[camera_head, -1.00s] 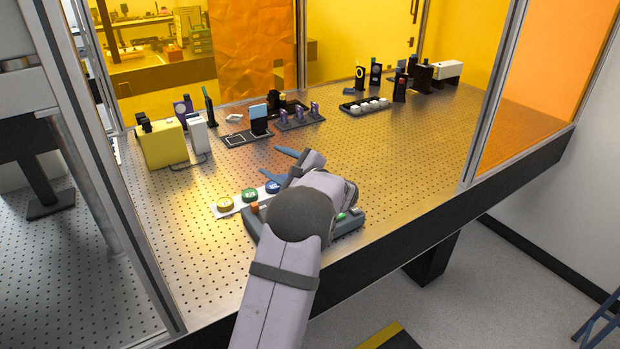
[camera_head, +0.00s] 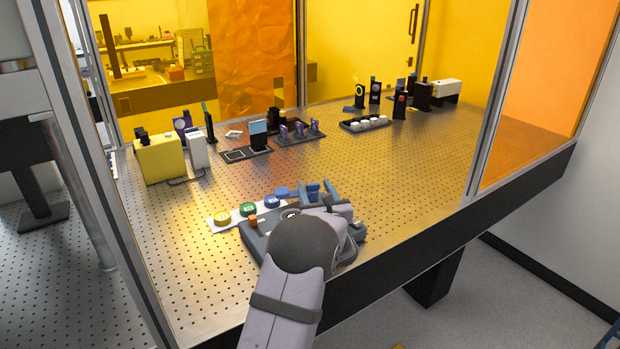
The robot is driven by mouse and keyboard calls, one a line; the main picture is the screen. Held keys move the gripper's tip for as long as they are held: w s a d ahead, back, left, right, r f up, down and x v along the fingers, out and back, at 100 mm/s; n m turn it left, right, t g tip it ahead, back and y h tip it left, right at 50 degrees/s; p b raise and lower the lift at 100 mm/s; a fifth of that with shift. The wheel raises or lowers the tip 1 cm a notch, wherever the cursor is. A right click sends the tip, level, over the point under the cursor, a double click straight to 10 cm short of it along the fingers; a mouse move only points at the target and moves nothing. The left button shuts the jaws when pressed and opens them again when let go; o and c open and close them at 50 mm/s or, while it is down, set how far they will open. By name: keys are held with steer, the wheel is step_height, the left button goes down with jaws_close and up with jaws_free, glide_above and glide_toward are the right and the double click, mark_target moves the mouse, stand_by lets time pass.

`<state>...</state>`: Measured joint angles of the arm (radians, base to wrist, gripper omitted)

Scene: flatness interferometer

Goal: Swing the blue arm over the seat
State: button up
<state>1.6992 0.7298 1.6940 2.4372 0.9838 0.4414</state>
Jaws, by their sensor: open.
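The grey-blue interferometer unit (camera_head: 258,243) sits at the front of the perforated table, with an orange knob (camera_head: 253,221) on its left. A round dark part with a pale rim (camera_head: 290,214) shows on top; I cannot tell whether it is the seat. My gripper (camera_head: 321,190) is at the unit's far side, its blue fingers open and apart. My wrist and forearm cover much of the unit's middle and right. I cannot single out the blue arm, or tell whether the fingers touch anything.
A white strip with yellow (camera_head: 222,218), green (camera_head: 247,209) and blue-green (camera_head: 271,201) round pieces lies left of the unit. A yellow box (camera_head: 160,160), optics mounts and a tray of white pieces (camera_head: 364,123) stand farther back. The table's right middle is clear.

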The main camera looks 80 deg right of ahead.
steer(key=p+x, duration=0.2)
steer(key=x, duration=0.4)
steer(key=shift+w, duration=0.1)
jaws_close()
